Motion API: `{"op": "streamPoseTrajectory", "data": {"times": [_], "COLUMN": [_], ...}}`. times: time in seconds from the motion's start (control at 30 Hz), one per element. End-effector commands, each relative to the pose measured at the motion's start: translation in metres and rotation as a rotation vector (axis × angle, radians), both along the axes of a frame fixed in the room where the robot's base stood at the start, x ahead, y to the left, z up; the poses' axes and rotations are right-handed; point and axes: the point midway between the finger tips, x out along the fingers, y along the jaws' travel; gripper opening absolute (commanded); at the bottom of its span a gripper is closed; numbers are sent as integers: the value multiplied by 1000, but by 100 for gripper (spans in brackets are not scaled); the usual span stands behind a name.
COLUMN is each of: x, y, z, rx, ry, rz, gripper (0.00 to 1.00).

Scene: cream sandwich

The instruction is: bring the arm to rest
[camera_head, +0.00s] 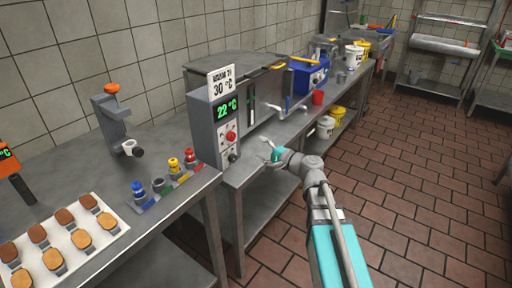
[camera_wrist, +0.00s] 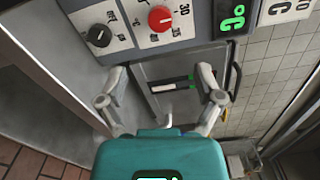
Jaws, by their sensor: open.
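My gripper (camera_head: 268,152) is at the end of my teal and grey arm, in front of the grey machine with the green 22 °C display (camera_head: 227,108). In the wrist view my gripper (camera_wrist: 166,88) has its two fingers spread wide with nothing between them. The machine's control panel (camera_wrist: 140,25), with a red knob (camera_wrist: 160,18) and a black knob (camera_wrist: 99,35), lies just beyond the fingers. I cannot tell whether a finger touches the machine.
A white tray (camera_head: 82,262) with several brown-topped pieces lies at the lower left. The tiled floor (camera_head: 420,165) at right is clear.

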Motion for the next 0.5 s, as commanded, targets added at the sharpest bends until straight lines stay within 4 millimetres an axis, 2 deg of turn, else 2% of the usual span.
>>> {"op": "streamPoseTrajectory", "data": {"times": [0.5], "x": [-5], "y": [2], "z": [-5], "rx": [-39], "ry": [-1], "rz": [15], "gripper": [85]}}
